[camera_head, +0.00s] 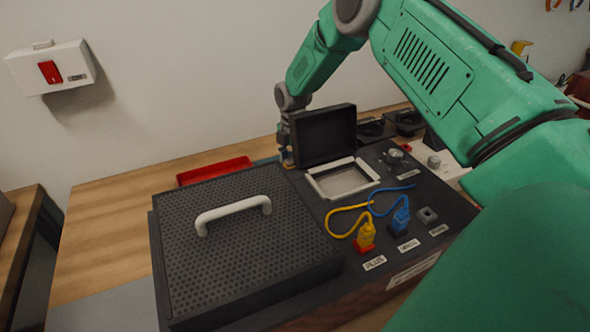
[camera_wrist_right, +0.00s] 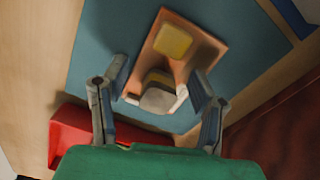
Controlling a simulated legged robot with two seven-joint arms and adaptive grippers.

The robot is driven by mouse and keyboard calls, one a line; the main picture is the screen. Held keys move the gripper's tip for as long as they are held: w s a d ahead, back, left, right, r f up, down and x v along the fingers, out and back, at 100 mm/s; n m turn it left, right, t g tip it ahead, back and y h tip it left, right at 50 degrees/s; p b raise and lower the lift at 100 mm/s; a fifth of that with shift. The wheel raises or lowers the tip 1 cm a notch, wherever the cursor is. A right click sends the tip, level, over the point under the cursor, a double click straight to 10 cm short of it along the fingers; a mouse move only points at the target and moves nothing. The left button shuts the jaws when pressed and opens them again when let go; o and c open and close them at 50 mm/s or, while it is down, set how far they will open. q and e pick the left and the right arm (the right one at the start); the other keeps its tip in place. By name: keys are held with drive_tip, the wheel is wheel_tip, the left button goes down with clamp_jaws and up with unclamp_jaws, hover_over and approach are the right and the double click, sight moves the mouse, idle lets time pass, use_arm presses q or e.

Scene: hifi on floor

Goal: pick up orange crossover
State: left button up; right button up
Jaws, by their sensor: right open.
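The orange crossover (camera_wrist_right: 193,55) shows in the right wrist view as an orange-brown board lying on a blue-grey surface. It carries a yellow block near its far end and a rounded grey-and-yellow part near its close end. My right gripper (camera_wrist_right: 158,87) is open, with one finger on each side of the board's close end; I cannot tell whether they touch it. In the head view, my right gripper (camera_head: 286,145) reaches down behind the device, left of its raised black lid, and the crossover cannot be made out clearly. My left gripper is not in view.
The black device (camera_head: 235,235) with a white handle fills the middle. Its raised lid (camera_head: 325,135) stands close beside my right gripper. A red tray (camera_head: 213,171) lies behind the device. Yellow and blue plugs stand on its right panel. Wooden table is clear at left.

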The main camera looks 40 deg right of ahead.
sight(290, 160)
drive_tip(key=shift+d+f, duration=0.1)
drive_tip(key=shift+f, duration=0.1)
drive_tip(key=shift+s+a+r, duration=0.1)
drive_tip(key=shift+a+r, duration=0.05)
drive_tip(key=shift+a, duration=0.3)
drive_tip(key=shift+a+r, duration=0.15)
drive_tip(key=shift+a, duration=0.3)
clamp_jaws()
drive_tip(key=shift+d, duration=0.4)
drive_tip(key=shift+d+r, duration=0.1)
drive_tip(key=shift+r, duration=0.15)
drive_tip(key=r, duration=0.6)
drive_tip(key=r+p, duration=0.1)
drive_tip(key=r, duration=0.2)
drive_tip(key=shift+a, duration=0.3)
drive_tip(key=shift+r+p, duration=0.6)
drive_tip(key=shift+r, duration=0.1)
drive_tip(key=shift+d+f, duration=0.1)
drive_tip(key=shift+d, duration=0.25)
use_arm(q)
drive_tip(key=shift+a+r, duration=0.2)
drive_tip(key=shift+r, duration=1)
